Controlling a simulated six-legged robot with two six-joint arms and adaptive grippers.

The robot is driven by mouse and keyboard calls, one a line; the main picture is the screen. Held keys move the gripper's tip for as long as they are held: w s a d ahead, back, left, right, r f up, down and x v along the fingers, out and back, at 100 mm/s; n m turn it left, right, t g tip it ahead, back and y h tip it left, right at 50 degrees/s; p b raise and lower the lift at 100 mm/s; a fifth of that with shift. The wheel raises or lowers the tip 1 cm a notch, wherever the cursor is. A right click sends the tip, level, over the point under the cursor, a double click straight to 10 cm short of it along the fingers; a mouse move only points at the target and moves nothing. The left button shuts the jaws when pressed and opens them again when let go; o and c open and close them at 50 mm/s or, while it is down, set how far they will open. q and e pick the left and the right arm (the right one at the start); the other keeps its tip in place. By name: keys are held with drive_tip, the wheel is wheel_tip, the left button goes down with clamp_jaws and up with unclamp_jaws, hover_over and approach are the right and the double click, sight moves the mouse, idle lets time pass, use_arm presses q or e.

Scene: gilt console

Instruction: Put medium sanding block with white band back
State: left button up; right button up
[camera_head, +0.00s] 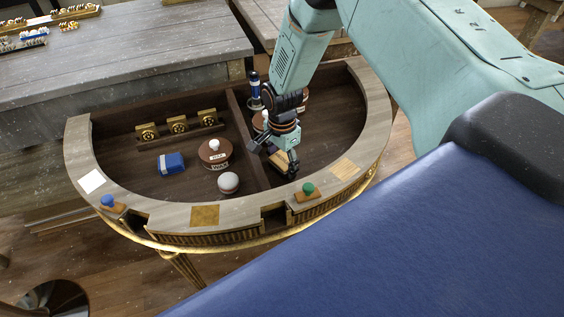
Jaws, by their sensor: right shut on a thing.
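My right gripper (274,161) reaches down into the right compartment of the half-round console (169,222). It is shut on a small tan block (281,158), partly hidden by the fingers. I cannot make out a white band on it. A blue block with a pale band (171,163) lies in the left compartment, away from the gripper. My left gripper is not in view.
A wax tin (214,155) and a round grey-white object (228,183) stand left of the divider (243,130). Gold scrolled pieces (179,126) stand behind. The rim bears a blue knob (108,201), a green knob (308,188) and square patches (205,216).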

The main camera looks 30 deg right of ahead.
sight(281, 160)
drive_tip(key=shift+a+r, duration=0.1)
drive_tip(key=shift+a, duration=0.15)
drive_tip(key=o, duration=1.3)
drive_tip(key=shift+d+f, duration=0.2)
drive_tip(key=shift+c, duration=0.2)
drive_tip(key=shift+o, duration=1)
drive_tip(key=shift+a, duration=0.15)
drive_tip(key=shift+r, duration=0.1)
drive_tip(key=shift+r, duration=0.15)
wheel_tip(281, 160, up, 12)
drive_tip(key=p, duration=0.2)
